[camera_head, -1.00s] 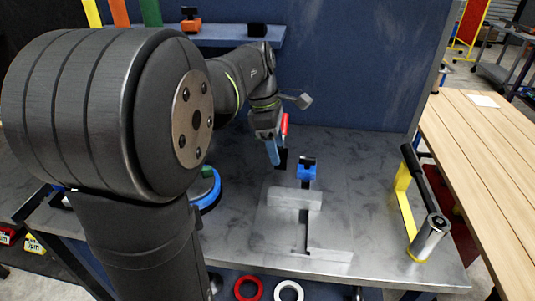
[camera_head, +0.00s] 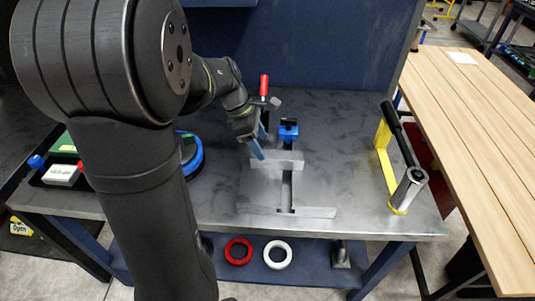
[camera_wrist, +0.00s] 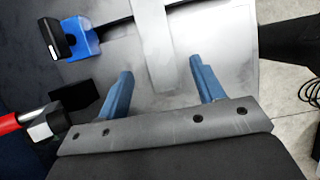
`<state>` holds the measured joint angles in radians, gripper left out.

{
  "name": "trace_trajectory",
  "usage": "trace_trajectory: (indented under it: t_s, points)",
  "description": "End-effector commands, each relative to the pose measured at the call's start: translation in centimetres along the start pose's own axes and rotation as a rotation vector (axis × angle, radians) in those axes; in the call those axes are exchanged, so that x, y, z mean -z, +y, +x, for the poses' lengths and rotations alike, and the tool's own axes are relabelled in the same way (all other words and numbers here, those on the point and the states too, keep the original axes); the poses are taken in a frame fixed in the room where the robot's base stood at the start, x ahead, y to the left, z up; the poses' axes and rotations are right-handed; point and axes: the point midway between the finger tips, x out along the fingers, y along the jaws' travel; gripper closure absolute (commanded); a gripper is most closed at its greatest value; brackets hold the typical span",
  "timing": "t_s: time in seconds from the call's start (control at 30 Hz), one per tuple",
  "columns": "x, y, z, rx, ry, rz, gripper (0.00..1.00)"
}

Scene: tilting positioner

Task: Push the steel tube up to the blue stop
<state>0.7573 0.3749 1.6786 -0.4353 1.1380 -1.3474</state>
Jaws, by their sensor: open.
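The steel tube (camera_head: 278,161) appears as a pale grey bar lying across a flat grey plate (camera_head: 258,196). It also shows in the wrist view (camera_wrist: 152,45), running up from between my fingers. The blue stop (camera_head: 288,133), with a black block on top, stands behind the tube in the head view. In the wrist view the blue stop (camera_wrist: 83,42) is at upper left, apart from the tube. My gripper (camera_head: 259,150) is open, its blue fingers pointing down near the tube's left end. Its fingers (camera_wrist: 161,66) show apart and empty; contact with the tube cannot be told.
A red-handled clamp (camera_head: 264,86) rises behind my gripper. A yellow bracket (camera_head: 385,160) with a black lever and shiny cylinder stands at right. A blue round base (camera_head: 195,155) is at left. Red and white rings (camera_head: 238,251) lie on the lower shelf. Bare table lies right of the plate.

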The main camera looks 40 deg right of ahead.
Motion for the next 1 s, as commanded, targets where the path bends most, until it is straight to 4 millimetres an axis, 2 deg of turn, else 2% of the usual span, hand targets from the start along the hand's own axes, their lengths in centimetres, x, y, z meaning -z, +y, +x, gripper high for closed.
trace_trajectory:
  t_s: [0.1,0.3,0.5,0.73,0.77,1.0]
  points:
    - [0.0,0.0,2.3,0.003,0.0,0.0,0.38]
    - [0.0,0.0,4.9,0.002,0.0,-0.001,0.38]
    - [0.0,0.0,5.7,0.0,0.0,-0.001,0.38]
    - [0.0,0.0,5.8,0.0,0.0,-0.001,0.38]
    - [0.0,0.0,5.8,0.0,0.0,-0.001,0.42]
    - [0.0,0.0,5.8,0.0,0.0,-0.001,0.89]
